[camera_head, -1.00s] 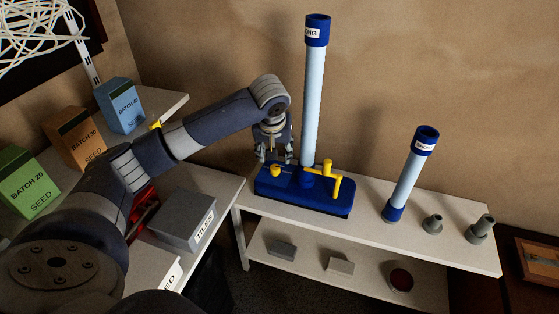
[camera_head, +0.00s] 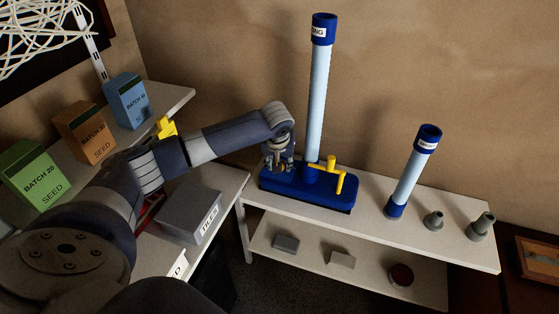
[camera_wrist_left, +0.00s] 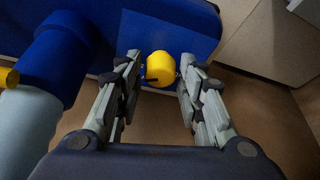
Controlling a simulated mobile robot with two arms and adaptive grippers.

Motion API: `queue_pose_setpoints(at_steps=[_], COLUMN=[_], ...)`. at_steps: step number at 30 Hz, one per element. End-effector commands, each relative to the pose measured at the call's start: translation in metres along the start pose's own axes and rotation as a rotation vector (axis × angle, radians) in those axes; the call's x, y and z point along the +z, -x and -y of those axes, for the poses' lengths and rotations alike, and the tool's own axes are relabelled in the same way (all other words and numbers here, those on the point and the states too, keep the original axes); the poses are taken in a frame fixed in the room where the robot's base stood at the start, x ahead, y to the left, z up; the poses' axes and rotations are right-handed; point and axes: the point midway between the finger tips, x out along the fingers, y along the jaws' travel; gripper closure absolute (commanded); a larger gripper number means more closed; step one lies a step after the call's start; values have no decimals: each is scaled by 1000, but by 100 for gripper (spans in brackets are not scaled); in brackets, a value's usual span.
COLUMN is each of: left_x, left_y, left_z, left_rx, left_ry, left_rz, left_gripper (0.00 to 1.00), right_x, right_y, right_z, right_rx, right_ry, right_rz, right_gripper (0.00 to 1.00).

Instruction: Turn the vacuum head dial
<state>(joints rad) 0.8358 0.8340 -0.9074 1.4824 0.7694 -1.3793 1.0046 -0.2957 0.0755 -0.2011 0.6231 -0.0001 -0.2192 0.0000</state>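The vacuum head (camera_head: 325,194) is a blue block on the white shelf, with a tall light-blue tube rising from it and a yellow bent lever (camera_head: 338,174) on its right part. Its yellow dial (camera_wrist_left: 160,69) shows in the left wrist view as a round knob with a dark slot, at the edge of the blue block. My left gripper (camera_head: 279,166) is down over the left end of the head and mostly hides the dial in the head view. In the wrist view its open fingers (camera_wrist_left: 161,74) stand on both sides of the dial, with narrow gaps. My right gripper is not in view.
A shorter light-blue tube (camera_head: 410,175) and two grey nozzles stand on the shelf to the right. A grey TILES box (camera_head: 190,214) and several seed boxes are at left. The wall is close behind the shelf; small items lie on the lower shelf.

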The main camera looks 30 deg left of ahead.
Motion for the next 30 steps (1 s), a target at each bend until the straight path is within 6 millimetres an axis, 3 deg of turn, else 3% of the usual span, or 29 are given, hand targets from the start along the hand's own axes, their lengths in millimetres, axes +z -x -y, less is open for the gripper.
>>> queue_pose_setpoints(at_steps=[1, 3, 17, 30], left_x=[0, 0, 0, -2], left_y=[0, 0, 2, 3], left_z=[0, 0, 1, 3], left_rx=[0, 0, 27, 164], left_ry=[0, 0, -65, -393], left_rz=[0, 0, 2, 3], left_gripper=[84, 97, 97, 97], right_x=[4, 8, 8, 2], right_y=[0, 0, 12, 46], right_z=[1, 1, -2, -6], right_rx=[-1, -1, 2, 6], right_ry=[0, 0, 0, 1], right_rz=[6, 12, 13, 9], right_gripper=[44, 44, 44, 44])
